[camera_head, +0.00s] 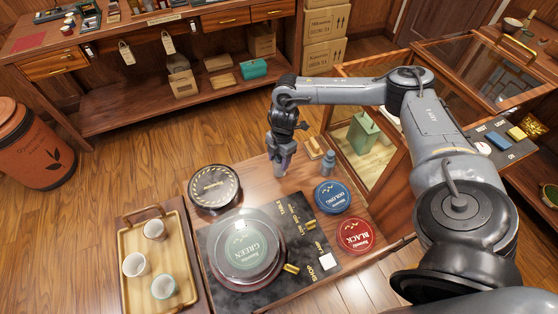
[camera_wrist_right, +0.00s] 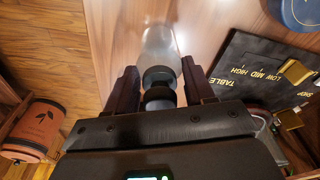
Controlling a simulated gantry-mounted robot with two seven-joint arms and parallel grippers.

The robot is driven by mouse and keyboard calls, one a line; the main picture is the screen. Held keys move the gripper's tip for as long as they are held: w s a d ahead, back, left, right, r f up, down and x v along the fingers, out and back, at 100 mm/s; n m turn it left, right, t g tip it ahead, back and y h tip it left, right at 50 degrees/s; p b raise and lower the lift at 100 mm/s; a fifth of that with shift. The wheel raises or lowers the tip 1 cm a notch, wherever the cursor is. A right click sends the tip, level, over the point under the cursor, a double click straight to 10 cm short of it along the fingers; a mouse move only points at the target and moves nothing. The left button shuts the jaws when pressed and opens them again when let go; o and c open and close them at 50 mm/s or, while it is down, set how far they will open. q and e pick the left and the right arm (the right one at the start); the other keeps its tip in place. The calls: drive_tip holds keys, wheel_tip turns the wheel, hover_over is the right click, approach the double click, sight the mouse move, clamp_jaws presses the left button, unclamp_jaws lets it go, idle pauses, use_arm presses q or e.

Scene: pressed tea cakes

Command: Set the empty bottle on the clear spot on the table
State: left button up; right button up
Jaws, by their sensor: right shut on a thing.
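My right gripper (camera_head: 281,150) reaches down over the back part of the wooden table and is shut on a bottle. In the right wrist view the bottle (camera_wrist_right: 159,42) is clear and pale with a dark neck, held between the two fingers of my right gripper (camera_wrist_right: 160,85). In the head view only a little of it (camera_head: 280,171) shows below the fingers. I cannot tell whether its base touches the table (camera_head: 262,192). My left gripper is not in view.
A blue-grey bottle (camera_head: 327,163) stands to the right of the gripper. A tray (camera_head: 131,233) holds cups.

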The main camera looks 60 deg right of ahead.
drive_tip(key=shift+f, duration=0.35)
drive_tip(key=o, duration=1)
drive_tip(key=shift+f, duration=0.1)
drive_tip(key=shift+o, duration=0.2)
drive_tip(key=shift+r, duration=0.6)
drive_tip(key=r+p, duration=0.1)
drive_tip(key=r, duration=0.2)
drive_tip(key=d+r+p, duration=0.1)
drive_tip(key=r, duration=0.3)
drive_tip(key=r+p, duration=0.1)
drive_tip(key=r, duration=0.3)
drive_tip(key=shift+s+d, duration=0.15)
drive_tip(key=shift+s, duration=0.05)
drive_tip(key=shift+r, duration=0.1)
